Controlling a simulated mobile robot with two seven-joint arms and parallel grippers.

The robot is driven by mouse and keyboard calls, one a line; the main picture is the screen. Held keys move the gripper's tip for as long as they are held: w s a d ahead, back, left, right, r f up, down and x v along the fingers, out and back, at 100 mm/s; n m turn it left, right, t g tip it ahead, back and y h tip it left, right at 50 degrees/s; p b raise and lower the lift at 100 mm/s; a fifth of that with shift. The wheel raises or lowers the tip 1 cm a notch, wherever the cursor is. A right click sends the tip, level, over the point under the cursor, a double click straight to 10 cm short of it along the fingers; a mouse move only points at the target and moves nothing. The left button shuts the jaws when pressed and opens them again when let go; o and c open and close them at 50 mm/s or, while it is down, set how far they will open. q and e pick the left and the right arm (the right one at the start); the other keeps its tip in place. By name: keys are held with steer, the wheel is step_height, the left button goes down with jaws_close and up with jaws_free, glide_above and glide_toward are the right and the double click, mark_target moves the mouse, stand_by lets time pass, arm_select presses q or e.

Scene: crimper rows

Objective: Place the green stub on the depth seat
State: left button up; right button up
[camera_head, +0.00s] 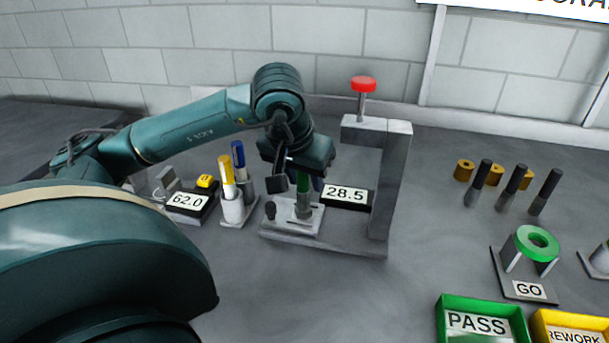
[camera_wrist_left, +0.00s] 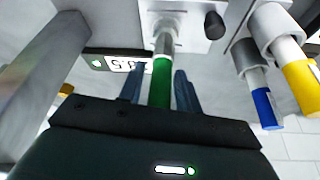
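The green stub (camera_head: 303,186) stands upright on the depth seat (camera_head: 282,220), the light plate with a small dark knob under the press frame. The wrist view shows the green stub (camera_wrist_left: 160,82) with its metal end at the seat (camera_wrist_left: 193,38). My left gripper (camera_head: 292,181) is above the seat, with its fingers on either side of the stub. In the wrist view narrow gaps show between the left gripper's fingers (camera_wrist_left: 160,78) and the stub, so it looks open around it. The gripper hides the stub's top in the head view. My right gripper is not in view.
The press frame (camera_head: 392,185) with a red knob (camera_head: 363,84) rises right of my gripper. A display (camera_head: 346,195) reads 28.5. Yellow (camera_head: 226,169) and blue (camera_head: 238,155) stubs stand close left. A green ring gauge (camera_head: 536,243) and PASS bin (camera_head: 482,305) are at right.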

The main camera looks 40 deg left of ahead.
arm_select(q)
steer(key=shift+o, duration=0.6)
steer(key=shift+r+p, duration=0.3)
steer(key=p+v, duration=0.1)
steer(key=v, duration=1)
steer(key=shift+s+r+p, duration=0.25)
steer(key=shift+r+p, duration=0.05)
steer(key=shift+p, duration=0.05)
steer(key=shift+d, duration=0.1)
